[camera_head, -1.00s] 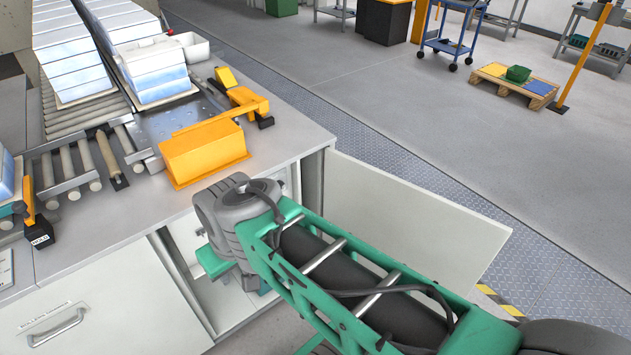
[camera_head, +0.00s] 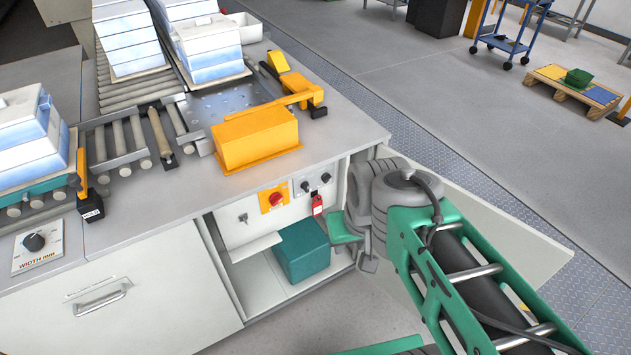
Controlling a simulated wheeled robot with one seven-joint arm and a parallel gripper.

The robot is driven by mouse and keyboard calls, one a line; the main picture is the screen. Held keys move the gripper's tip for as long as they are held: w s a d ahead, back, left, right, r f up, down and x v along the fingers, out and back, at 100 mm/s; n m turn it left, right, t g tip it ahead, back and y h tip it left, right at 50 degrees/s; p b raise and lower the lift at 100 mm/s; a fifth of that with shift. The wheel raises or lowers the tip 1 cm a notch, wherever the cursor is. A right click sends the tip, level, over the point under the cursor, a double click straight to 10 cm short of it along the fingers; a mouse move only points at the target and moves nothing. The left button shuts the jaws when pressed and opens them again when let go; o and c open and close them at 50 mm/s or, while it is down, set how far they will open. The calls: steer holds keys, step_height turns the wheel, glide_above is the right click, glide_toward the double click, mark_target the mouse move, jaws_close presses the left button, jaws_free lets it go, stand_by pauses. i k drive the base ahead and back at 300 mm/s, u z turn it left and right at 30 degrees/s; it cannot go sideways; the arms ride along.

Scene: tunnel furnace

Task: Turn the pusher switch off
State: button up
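The control panel inside the open cabinet carries a red-and-yellow rotary switch (camera_head: 275,199), two small dark knobs (camera_head: 305,186) (camera_head: 325,178) and a red tag (camera_head: 317,205) hanging below them. Any labels are too small to read, so I cannot tell which control is the pusher switch. My arm's end stands right of the panel at the cabinet opening. My gripper's fingers cannot be made out there, so its opening is unclear. No contact with a control is visible.
The open cabinet door (camera_head: 480,210) stands behind my arm on the right. A green box (camera_head: 303,249) is inside the cabinet, below the panel. A yellow box (camera_head: 256,138) sits on the worktop above. Roller tracks with stacked white-and-blue blocks (camera_head: 130,42) are behind.

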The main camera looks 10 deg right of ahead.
mark_target(325, 177)
steer(key=u, duration=1.6)
steer(key=k, duration=0.4)
steer(key=u, duration=0.05)
